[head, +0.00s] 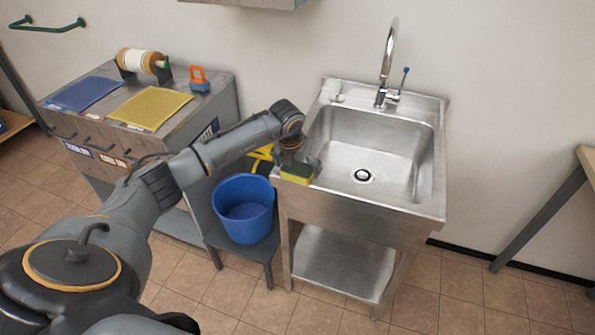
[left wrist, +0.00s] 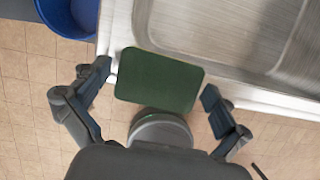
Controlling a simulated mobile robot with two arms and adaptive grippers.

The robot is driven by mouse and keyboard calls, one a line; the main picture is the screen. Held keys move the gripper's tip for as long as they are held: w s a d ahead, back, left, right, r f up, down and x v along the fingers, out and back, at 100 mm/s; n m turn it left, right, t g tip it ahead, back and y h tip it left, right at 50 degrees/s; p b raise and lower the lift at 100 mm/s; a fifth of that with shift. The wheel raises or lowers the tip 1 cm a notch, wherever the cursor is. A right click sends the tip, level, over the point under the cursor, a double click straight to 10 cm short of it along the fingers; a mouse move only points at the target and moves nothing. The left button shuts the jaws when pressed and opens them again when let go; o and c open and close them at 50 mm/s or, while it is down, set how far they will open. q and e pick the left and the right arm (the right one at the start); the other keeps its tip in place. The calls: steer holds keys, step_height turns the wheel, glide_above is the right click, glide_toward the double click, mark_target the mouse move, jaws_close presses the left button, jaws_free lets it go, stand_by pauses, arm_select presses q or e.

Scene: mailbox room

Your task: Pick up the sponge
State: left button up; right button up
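The sponge (head: 296,173), yellow with a green top, sits on the front left corner of the steel sink (head: 421,203). In the left wrist view the sponge's green face (left wrist: 157,82) lies between the spread fingers of my left gripper (left wrist: 155,90). The fingers are open, with a gap visible on each side of the sponge. In the head view my left gripper (head: 298,158) is right at the sponge, and its fingers partly cover it. My right gripper does not show.
A blue bucket (head: 243,208) stands on a low stand left of the sink. A grey cabinet (head: 200,119) farther left carries a blue mat, a yellow mat (head: 150,107), a roll and an orange-and-blue item. The faucet (head: 387,65) rises behind the empty basin.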

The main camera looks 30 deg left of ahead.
arm_select(q)
steer(key=c, duration=0.4)
steer(key=shift+c, duration=0.2)
steer(key=shift+r, duration=0.1)
steer(key=shift+r+b, duration=0.4)
steer(key=shift+r, duration=0.15)
steer(key=shift+s+d+r+b, duration=0.25)
steer(key=shift+s+r+b, duration=0.5)
steer(key=shift+s+r, duration=1.4)
steer(key=shift+s+d+r+b, duration=0.3)
steer(key=shift+s+r+b, duration=0.45)
steer(key=shift+s+r, duration=1.4)
steer(key=shift+s+d+r+b, duration=0.25)
steer(key=shift+s+r+b, duration=0.5)
steer(key=shift+s+r, duration=1.4)
steer(key=shift+o, duration=0.2)
steer(key=shift+s+f, duration=0.5)
steer(key=shift+f, duration=0.05)
